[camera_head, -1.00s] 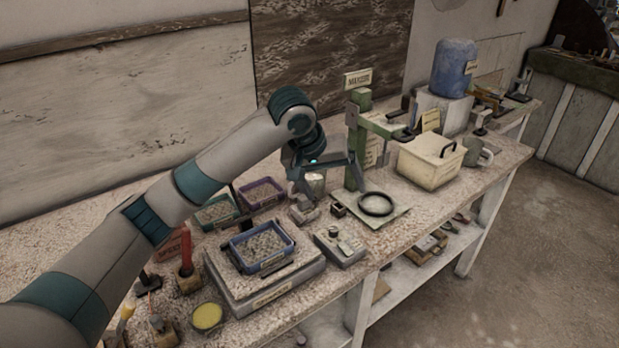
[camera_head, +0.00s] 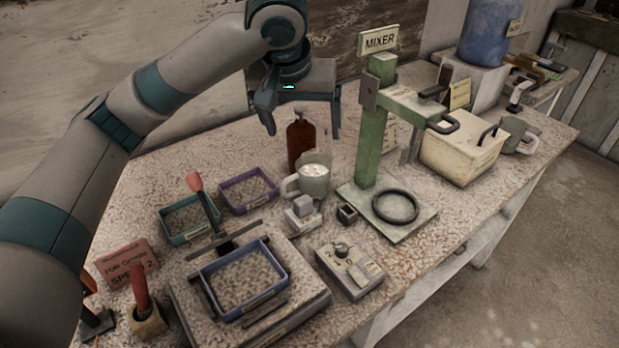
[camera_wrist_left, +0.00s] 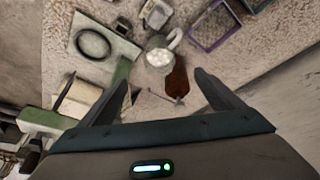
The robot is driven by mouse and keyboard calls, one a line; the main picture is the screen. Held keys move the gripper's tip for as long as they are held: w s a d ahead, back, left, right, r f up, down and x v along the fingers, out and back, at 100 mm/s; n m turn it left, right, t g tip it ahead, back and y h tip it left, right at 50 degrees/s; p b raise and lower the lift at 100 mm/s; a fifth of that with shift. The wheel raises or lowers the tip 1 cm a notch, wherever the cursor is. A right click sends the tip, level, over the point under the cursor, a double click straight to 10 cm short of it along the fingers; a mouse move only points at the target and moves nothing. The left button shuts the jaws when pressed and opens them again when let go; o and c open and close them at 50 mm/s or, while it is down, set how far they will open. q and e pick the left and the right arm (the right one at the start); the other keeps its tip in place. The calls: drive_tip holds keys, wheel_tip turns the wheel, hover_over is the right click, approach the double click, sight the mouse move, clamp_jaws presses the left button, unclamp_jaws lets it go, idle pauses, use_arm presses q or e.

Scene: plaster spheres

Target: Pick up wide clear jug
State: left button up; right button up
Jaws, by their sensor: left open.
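The jug (camera_head: 315,183) is a pale grey-green vessel with a side handle and whitish contents or top. It stands upright on the speckled bench, left of the mixer's base. In the left wrist view the jug (camera_wrist_left: 159,58) sits ahead of the fingertips. My left gripper (camera_head: 302,128) is open and empty, above and behind the jug and apart from it. Its fingers also show in the left wrist view (camera_wrist_left: 163,80). A brown bottle (camera_head: 301,142) stands just behind the jug, below the gripper. My right gripper is not seen.
The green mixer stand (camera_head: 372,140) rises right of the jug. A small grey block device (camera_head: 303,213) sits close in front of it. Purple (camera_head: 248,188) and teal (camera_head: 188,217) trays lie to the left. A cream box (camera_head: 462,150) stands farther right.

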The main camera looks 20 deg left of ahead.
use_arm(q)
approach(313, 169)
drive_tip(key=s, duration=0.2)
drive_tip(key=shift+s+d+f+p, duration=0.15)
drive_tip(key=shift+d+f+p, duration=0.1)
drive_tip(key=shift+d+p, duration=0.2)
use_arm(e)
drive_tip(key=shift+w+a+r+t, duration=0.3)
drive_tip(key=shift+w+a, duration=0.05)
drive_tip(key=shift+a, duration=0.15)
use_arm(q)
drive_tip(key=p+x, duration=0.1)
drive_tip(key=x, duration=0.4)
drive_tip(key=shift+d, duration=0.1)
drive_tip(key=shift+f, duration=0.1)
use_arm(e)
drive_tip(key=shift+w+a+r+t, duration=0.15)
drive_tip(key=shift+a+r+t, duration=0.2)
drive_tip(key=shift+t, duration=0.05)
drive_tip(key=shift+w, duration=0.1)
